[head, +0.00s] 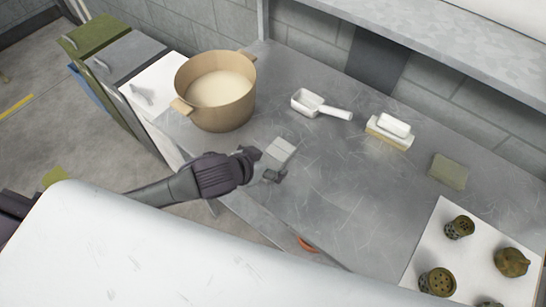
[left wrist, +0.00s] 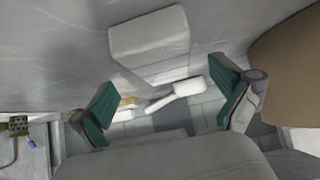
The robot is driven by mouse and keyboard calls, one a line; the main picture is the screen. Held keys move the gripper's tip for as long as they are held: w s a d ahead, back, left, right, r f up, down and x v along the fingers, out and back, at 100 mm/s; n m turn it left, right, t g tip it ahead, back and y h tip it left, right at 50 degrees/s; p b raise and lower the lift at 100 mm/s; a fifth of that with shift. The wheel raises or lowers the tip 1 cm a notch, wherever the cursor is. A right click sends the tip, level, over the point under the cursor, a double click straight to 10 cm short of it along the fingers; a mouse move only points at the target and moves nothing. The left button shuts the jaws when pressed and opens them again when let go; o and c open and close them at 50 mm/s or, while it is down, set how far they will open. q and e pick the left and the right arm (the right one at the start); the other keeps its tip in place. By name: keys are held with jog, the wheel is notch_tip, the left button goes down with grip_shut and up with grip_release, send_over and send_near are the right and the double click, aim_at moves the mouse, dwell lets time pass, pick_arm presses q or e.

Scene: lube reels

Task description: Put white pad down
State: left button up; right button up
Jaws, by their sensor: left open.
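A pale white-grey pad (head: 281,150) is on the steel worktop, near its front edge. In the left wrist view the pad (left wrist: 150,45) shows just beyond my fingertips, clear of both fingers. My left gripper (head: 264,165) is open, with its two fingers spread beside the pad on the near side. Its green-faced fingers also show apart in the left wrist view (left wrist: 165,102), with nothing gripped between them. I cannot tell whether a finger touches the pad. My right gripper is in neither view.
A tan pot (head: 222,112) stands left of the pad. A white scoop (head: 318,105) and a white block on a yellowish sponge (head: 390,130) lie behind. A green pad (head: 449,171) and a white mat (head: 432,236) with several mossy pieces are at right. The middle worktop is clear.

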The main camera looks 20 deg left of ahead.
aim_at(272, 159)
pick_arm(q)
jog(key=x, duration=0.3)
jog(key=shift+w, duration=0.2)
jog(key=shift+r, duration=0.1)
jog(key=c, duration=1.2)
